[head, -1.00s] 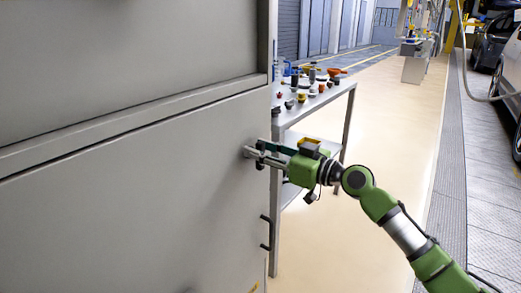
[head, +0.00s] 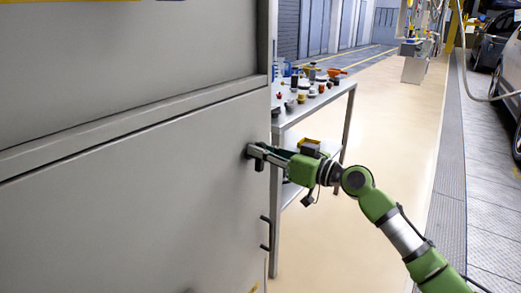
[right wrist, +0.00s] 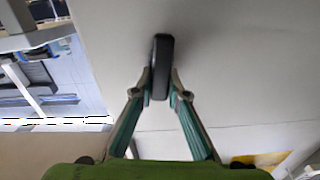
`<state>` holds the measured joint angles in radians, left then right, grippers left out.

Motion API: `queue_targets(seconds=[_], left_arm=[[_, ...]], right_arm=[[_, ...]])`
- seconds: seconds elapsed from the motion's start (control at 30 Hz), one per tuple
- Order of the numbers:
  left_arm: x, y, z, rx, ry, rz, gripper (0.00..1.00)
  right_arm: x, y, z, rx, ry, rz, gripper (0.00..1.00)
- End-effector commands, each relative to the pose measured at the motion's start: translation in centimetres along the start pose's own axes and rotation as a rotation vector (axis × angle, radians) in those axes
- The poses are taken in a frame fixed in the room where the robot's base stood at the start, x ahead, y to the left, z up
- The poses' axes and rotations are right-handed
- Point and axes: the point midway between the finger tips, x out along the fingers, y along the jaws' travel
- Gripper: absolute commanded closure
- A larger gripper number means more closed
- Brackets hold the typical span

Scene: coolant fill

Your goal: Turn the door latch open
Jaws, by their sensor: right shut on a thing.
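The door is a large grey cabinet panel (head: 130,205) filling the left of the head view; it lies flush with its frame. The latch (right wrist: 161,62) is a dark, rounded bar on the door face, upright in the right wrist view. My right gripper (right wrist: 161,92) is shut on the latch, with one finger on each side of its near end. In the head view the right gripper (head: 258,155) reaches in from the right to the door's right edge, and its fingers mostly hide the latch. My left gripper is not in view.
A black pull handle (head: 266,233) sticks out at the door's edge below the gripper. A metal cart (head: 345,112) with several small knobs and parts on top stands just behind my right arm. The pale floor (head: 390,130) to the right is clear.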

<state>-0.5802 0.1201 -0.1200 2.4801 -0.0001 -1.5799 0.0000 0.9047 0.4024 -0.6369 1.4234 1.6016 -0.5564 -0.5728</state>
Motion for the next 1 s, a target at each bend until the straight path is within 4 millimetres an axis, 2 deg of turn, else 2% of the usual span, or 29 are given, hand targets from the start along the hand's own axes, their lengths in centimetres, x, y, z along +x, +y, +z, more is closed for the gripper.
queue_targets(seconds=[0.17, 0.23, 0.63, 1.0], left_arm=[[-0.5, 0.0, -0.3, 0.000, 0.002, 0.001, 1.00], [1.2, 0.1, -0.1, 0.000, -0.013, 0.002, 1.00], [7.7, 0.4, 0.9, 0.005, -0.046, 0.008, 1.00], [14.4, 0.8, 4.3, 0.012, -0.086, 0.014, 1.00]], right_arm=[[0.0, 0.3, -0.1, 0.153, 0.001, 0.000, 1.00], [0.0, 0.4, -0.1, 0.219, 0.000, 0.000, 1.00], [0.0, 1.1, 0.2, 0.601, 0.000, 0.001, 1.00], [0.0, 1.6, 0.6, 0.953, 0.001, 0.001, 1.00]])
